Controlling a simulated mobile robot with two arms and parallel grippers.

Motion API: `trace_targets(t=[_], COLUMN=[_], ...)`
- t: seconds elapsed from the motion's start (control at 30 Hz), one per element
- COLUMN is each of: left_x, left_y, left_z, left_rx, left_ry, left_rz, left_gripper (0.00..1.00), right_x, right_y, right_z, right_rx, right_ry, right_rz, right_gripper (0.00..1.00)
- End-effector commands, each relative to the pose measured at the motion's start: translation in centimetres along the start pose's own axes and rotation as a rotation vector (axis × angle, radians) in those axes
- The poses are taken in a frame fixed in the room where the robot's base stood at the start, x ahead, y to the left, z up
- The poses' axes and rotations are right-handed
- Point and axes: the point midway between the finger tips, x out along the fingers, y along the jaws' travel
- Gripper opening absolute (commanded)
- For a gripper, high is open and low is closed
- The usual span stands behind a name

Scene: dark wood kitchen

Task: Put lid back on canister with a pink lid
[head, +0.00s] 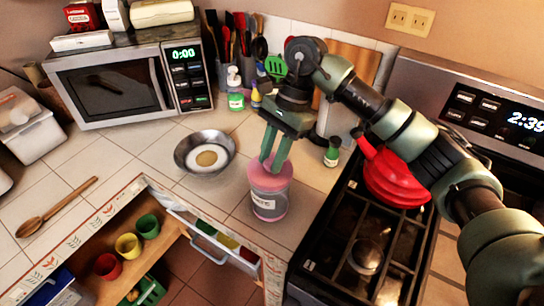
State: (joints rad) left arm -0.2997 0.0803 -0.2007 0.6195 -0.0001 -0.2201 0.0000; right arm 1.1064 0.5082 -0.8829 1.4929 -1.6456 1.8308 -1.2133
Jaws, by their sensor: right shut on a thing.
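The canister (268,203) stands upright on the tiled counter, left of the stove. It is a clear or greyish jar with a white label. The pink lid (270,173) is at the canister's mouth; I cannot tell whether it is fully seated. My right gripper (273,163) comes down from above and is shut on the pink lid, with its green fingers pointing down at the lid's top. My left gripper is not in the head view.
A metal bowl (205,151) sits left of the canister. A small green bottle (332,152) and a red kettle-like pot (392,178) on the stove (330,240) are to the right. A microwave (115,85) stands behind. An open drawer (210,235) is below the counter's front edge.

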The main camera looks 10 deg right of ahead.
Motion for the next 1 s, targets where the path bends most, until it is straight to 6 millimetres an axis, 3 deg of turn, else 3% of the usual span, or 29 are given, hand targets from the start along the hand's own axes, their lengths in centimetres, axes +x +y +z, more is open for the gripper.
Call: trace_targets(t=[1.0], left_x=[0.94], left_y=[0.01], left_z=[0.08], left_rx=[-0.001], left_ry=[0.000], left_rz=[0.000], left_gripper=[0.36], right_x=[0.14], right_y=[0.02], right_z=[-0.07], right_rx=[0.000], right_ry=[0.001], right_rz=[0.000], right_gripper=[0.00])
